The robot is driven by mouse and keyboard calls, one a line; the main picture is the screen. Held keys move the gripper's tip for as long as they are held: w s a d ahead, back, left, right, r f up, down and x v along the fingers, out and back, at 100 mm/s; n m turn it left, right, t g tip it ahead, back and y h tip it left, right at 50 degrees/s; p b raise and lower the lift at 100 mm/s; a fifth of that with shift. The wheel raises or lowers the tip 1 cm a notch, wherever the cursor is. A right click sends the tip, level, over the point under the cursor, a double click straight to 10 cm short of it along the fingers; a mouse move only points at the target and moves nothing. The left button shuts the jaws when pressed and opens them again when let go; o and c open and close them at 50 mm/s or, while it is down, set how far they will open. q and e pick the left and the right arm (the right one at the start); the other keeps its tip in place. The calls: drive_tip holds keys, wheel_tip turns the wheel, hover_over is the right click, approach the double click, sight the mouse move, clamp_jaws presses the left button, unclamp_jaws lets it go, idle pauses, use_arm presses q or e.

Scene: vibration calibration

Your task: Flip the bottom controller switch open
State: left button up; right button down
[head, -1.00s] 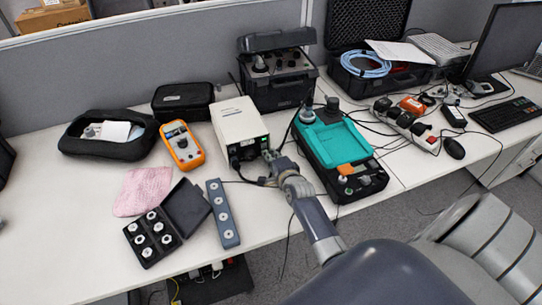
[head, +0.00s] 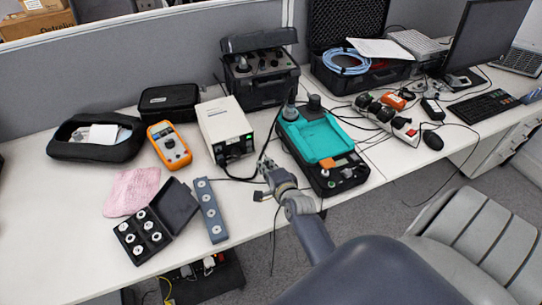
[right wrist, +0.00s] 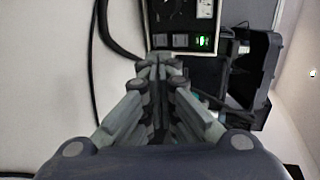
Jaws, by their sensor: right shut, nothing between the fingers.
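The cream controller box (head: 222,118) stands on the white table, its dark front panel facing me. A green-lit switch (head: 247,137) shows low on that panel in the head view. In the right wrist view the panel shows a gauge (right wrist: 203,10), the glowing green switch (right wrist: 203,43) and a darker element (right wrist: 181,41) left of it. My right gripper (head: 265,164) is just in front of the box; in the right wrist view its fingertips (right wrist: 160,63) are together, empty, just below the panel's lower edge. I cannot tell whether they touch it. The switch's position is unclear. My left gripper is not in view.
A teal-topped device (head: 312,140) stands close to the right of my gripper. Black cables run beside the box. A grey strip (head: 210,210), an open black case (head: 150,228) and an orange multimeter (head: 169,145) lie to the left. A chair (head: 470,240) stands at front right.

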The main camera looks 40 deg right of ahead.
drive_tip(key=v, duration=0.3)
drive_tip(key=shift+r, duration=0.15)
drive_tip(key=shift+s+a+r, duration=0.1)
drive_tip(key=shift+s+r, duration=0.05)
drive_tip(key=shift+s, duration=0.1)
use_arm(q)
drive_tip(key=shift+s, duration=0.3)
use_arm(e)
drive_tip(key=shift+s+r, duration=0.15)
drive_tip(key=shift+s, duration=0.2)
